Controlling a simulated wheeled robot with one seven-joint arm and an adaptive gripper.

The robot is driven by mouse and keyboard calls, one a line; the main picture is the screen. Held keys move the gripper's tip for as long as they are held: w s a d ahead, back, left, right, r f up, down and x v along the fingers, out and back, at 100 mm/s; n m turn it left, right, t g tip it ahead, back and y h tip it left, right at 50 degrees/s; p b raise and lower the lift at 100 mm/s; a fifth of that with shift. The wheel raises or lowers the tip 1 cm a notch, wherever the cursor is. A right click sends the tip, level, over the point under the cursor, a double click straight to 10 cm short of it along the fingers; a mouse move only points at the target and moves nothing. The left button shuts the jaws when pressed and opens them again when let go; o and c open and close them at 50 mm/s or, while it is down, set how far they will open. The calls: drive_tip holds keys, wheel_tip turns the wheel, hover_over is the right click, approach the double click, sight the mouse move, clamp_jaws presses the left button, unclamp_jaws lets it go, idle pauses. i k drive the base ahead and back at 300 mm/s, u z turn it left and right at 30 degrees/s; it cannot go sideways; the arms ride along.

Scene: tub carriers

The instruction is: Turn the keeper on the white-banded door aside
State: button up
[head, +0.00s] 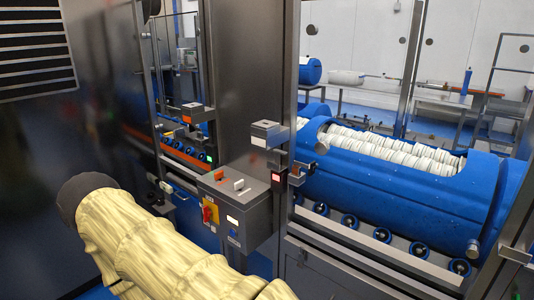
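The white-banded block (266,134) sits on the dark frame edge of the right-hand door, in front of the blue tub (400,190). A small grey metal latch piece (300,172) projects just below and right of it, beside a lit red indicator (277,177). It may be the keeper; its exact position is too small to tell. My arm, in a pale yellow cover, crosses the lower left. My gripper is not in view.
An orange-banded block (192,113) and green indicator (209,158) mark another door further left. A grey control box (236,210) with switches and a red-yellow knob stands between my arm and the right door. Blue rollers (382,235) run under the tub.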

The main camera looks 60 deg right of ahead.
sight(312, 167)
drive_tip(key=i, duration=0.9)
drive_tip(key=z, duration=2.15)
